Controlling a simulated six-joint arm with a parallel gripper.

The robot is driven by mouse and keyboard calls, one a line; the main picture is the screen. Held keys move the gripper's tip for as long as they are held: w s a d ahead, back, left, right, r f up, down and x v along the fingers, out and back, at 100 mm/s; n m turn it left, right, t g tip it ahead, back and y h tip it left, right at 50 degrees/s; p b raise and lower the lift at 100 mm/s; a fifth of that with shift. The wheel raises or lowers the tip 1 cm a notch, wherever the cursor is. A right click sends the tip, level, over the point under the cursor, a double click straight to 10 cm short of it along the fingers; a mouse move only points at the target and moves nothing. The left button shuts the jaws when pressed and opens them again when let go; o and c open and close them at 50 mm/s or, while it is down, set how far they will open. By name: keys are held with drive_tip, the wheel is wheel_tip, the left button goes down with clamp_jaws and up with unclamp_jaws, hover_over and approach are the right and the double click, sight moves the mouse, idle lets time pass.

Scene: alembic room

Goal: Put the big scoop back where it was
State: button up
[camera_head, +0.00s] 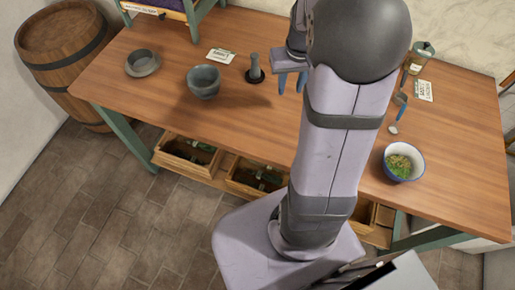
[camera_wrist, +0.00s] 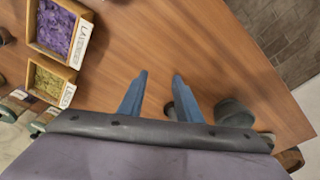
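A small utensil (camera_head: 400,100) with a bluish handle lies on the right of the table in the head view, above the bowl of herbs. It looks like a scoop, but I cannot tell whether it is the big one. No other scoop is clearly visible. My gripper (camera_head: 292,82) is over the back middle of the table, partly hidden by my arm. In the wrist view my gripper (camera_wrist: 155,90) has its two blue fingers apart, with only bare table between them. It is open and empty.
A grey bowl (camera_head: 203,85), a dark-based upright pestle-like piece (camera_head: 254,70) and a grey dish (camera_head: 142,63) stand left. A white-blue bowl (camera_head: 404,170) and a jar (camera_head: 420,55) stand right. The wrist view shows boxes of lavender (camera_wrist: 36,46) and yellow-green herbs (camera_wrist: 33,92).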

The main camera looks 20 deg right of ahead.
drive_tip(key=s+a+f+n+g, duration=0.2)
drive_tip(key=s+a+f+n, duration=0.1)
drive_tip(key=s+a, duration=1)
drive_tip(key=a, duration=0.3)
drive_tip(key=shift+s+a+f+y, duration=0.2)
drive_tip(key=shift+s+a+y, duration=0.05)
drive_tip(key=shift+s+y, duration=0.1)
wheel_tip(320, 180, down, 13)
drive_tip(key=b, duration=1.3)
